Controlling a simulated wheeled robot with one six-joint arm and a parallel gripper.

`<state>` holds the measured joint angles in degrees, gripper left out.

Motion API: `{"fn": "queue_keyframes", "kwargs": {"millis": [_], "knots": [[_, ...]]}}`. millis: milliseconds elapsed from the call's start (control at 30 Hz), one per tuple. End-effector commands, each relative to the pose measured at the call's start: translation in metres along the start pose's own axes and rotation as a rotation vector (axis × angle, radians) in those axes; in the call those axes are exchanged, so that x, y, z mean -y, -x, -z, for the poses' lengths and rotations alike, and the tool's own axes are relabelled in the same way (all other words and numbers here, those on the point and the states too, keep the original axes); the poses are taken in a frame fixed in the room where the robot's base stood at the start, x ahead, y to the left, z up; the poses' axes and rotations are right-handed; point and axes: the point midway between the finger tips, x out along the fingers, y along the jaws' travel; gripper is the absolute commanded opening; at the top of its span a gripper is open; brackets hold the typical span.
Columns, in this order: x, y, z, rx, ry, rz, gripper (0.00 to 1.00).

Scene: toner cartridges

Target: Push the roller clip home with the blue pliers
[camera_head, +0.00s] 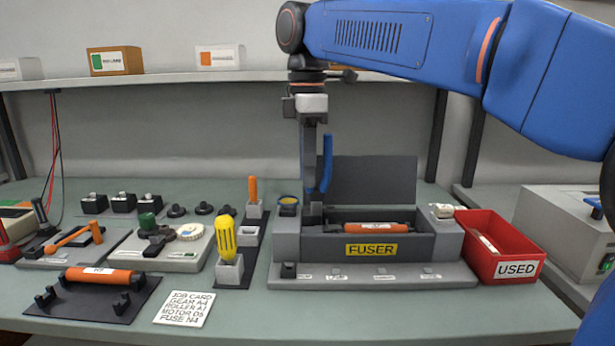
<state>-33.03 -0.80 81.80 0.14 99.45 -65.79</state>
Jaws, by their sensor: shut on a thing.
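My gripper (314,180) points straight down over the left end of the fuser unit (448,245). It is shut on the blue pliers (327,160); one blue handle shows on its right side, and the rest is mostly hidden by the fingers. The dark lower end of the tool and fingers reaches down to the left end of the fuser's open bay. An orange roller (380,228) with a white label lies in the bay. The roller clip cannot be made out; the left end of the bay is partly hidden behind my gripper.
The fuser's dark lid (373,180) stands open behind the bay. A red USED bin (503,245) stands close on the right. A tool holder (230,270) with a yellow-handled screwdriver (226,236) is left. Another orange roller (100,275) lies on a black stand at front left.

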Motion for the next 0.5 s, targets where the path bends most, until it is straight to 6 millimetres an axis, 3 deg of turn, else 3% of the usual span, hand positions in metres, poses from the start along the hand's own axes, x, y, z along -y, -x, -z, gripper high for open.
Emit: {"fn": "queue_keyframes", "kwargs": {"millis": [500], "knots": [[0.0, 0.034, 0.0, 0.0, 0.0, -0.001, 0.0]]}}
